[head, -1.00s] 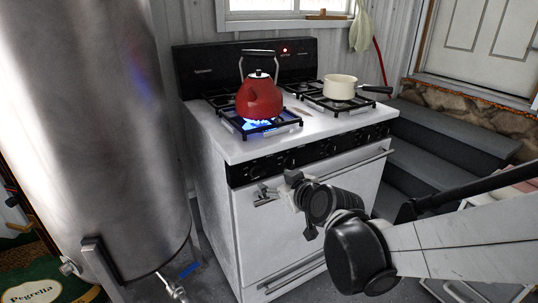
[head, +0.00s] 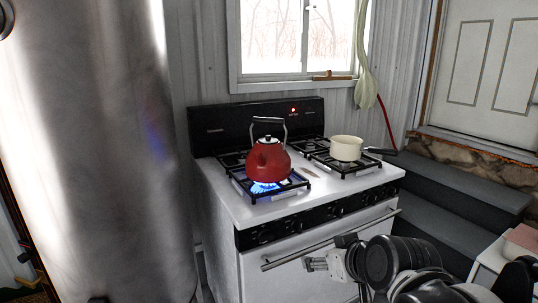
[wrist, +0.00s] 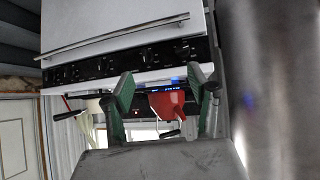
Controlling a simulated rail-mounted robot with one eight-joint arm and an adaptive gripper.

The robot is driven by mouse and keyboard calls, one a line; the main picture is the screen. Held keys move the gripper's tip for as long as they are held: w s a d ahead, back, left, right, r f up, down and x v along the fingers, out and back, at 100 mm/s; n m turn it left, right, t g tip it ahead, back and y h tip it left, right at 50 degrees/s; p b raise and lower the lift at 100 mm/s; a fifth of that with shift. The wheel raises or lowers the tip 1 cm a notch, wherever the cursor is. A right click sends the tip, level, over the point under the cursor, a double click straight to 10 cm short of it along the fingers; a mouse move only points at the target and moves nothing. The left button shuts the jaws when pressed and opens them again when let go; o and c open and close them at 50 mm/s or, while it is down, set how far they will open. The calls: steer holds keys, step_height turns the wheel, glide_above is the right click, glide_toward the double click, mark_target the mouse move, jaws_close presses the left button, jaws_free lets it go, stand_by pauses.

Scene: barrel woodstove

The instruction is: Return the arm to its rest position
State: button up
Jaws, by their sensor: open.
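My gripper (head: 318,264) is in front of the stove's oven door in the head view, at the lower right, with my arm behind it. In the wrist view my gripper (wrist: 162,84) shows two green fingers spread apart with nothing held between them. The white stove (head: 222,210) stands ahead; it also shows upside down in the wrist view (wrist: 120,30). A red kettle (head: 268,160) sits upright on the front left burner over a lit blue flame (head: 263,187). In the wrist view the kettle (wrist: 167,104) appears beyond the fingers, apart from them.
A cream pot (head: 346,148) sits on the right burners. A tall metal tank (head: 95,150) fills the left side. The oven handle (head: 330,240) runs close to my gripper. Grey steps (head: 460,190) lead to a white door (head: 490,60) at the right.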

steer(key=s+d+r+m+g+h+p, duration=0.1)
steer(key=s+d+r+m+p, duration=0.1)
steer(key=s+d, duration=0.2)
steer(key=s+d+r+m+g+h+p, duration=0.1)
steer(key=s+d, duration=0.3)
steer(key=s, duration=0.4)
steer(key=shift+s+r+m+g+h+p, duration=0.4)
steer(key=shift+r+h+p, duration=0.1)
steer(key=shift+p, duration=0.25)
stand_by(1.8)
